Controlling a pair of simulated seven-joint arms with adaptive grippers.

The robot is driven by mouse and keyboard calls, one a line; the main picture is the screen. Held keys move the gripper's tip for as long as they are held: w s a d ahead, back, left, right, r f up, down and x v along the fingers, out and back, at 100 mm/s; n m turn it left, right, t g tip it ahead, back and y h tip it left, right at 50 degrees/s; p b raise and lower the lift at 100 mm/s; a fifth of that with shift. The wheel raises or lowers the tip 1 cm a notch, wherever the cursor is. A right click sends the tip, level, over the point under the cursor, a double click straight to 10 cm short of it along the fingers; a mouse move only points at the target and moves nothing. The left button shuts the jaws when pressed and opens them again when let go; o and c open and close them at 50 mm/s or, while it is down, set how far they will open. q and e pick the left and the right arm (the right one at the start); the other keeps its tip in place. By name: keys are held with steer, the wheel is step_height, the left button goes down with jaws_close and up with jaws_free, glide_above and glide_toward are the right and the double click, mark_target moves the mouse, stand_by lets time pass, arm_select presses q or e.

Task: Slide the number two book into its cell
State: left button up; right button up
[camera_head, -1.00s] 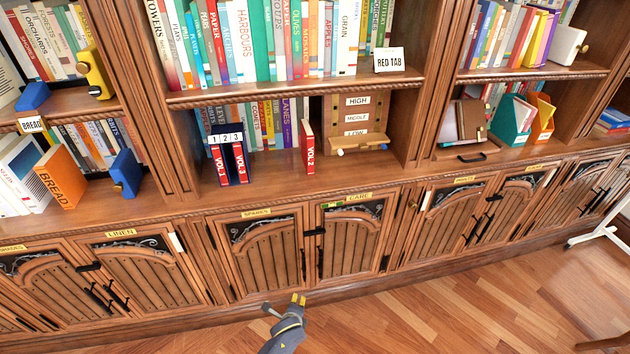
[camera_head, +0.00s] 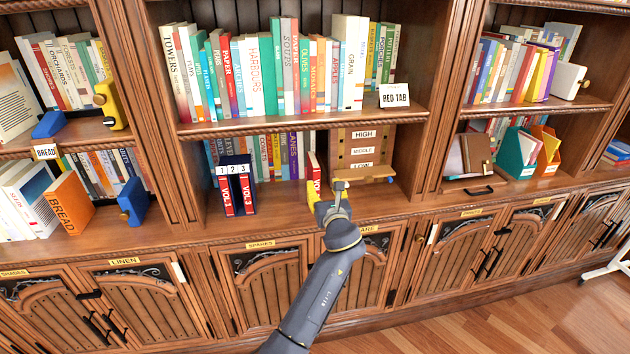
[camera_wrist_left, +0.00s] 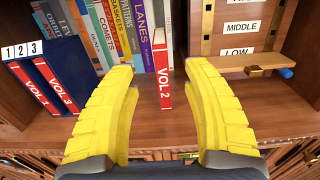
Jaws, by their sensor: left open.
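The number two book is a thin red volume marked VOL 2 (camera_wrist_left: 162,75), standing upright on the lower shelf. In the head view its upper part (camera_head: 313,170) shows behind my gripper. The blue slipcase labelled 1 2 3 (camera_head: 235,160) stands to its left, holding VOL 1 (camera_head: 226,196) and VOL 3 (camera_head: 247,192) with a dark gap between them. My left gripper (camera_wrist_left: 163,100) is open, its yellow fingers on either side of VOL 2, apart from it. In the head view the left gripper (camera_head: 325,187) is at the shelf front. The right gripper is not in view.
A wooden board with HIGH, MIDDLE and LOW labels (camera_head: 364,150) and a small ledge stands right of VOL 2. A row of books (camera_wrist_left: 110,35) fills the back of the shelf. The shelf between slipcase and VOL 2 is bare.

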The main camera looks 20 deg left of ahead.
mark_target(313, 159)
arm_select(q)
steer(key=x, duration=1.6)
steer(key=shift+c, duration=0.6)
jaws_close()
